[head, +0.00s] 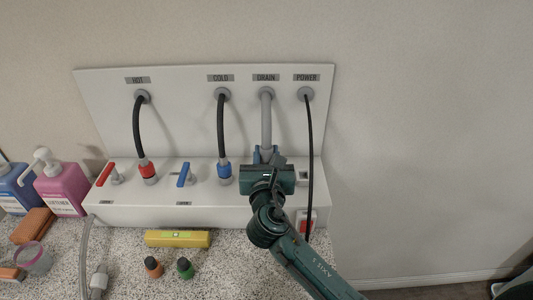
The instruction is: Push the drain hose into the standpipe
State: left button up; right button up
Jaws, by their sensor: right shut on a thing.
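The grey drain hose (266,120) hangs from the outlet under the DRAIN label on the white back panel and runs straight down. My right gripper (265,156) is shut on the lower part of the drain hose, just above the ledge of the white box. The hose's lower end and the standpipe are hidden behind my right gripper and wrist, so I cannot tell whether the hose is inside the pipe. My left gripper is not in view.
The black power cord (309,150) hangs close on the right. The black cold hose (221,125) with its blue connector and the hot hose (138,130) with its red connector stand left. A yellow level (178,239), two small bottles and pink (62,188) and blue jugs stand on the speckled counter.

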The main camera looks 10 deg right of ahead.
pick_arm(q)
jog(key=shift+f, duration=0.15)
pick_arm(e)
jog(key=shift+f, duration=0.25)
jog(key=o, duration=0.9)
jog(key=shift+c, duration=0.2)
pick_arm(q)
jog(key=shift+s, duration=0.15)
pick_arm(e)
jog(key=shift+o, duration=1)
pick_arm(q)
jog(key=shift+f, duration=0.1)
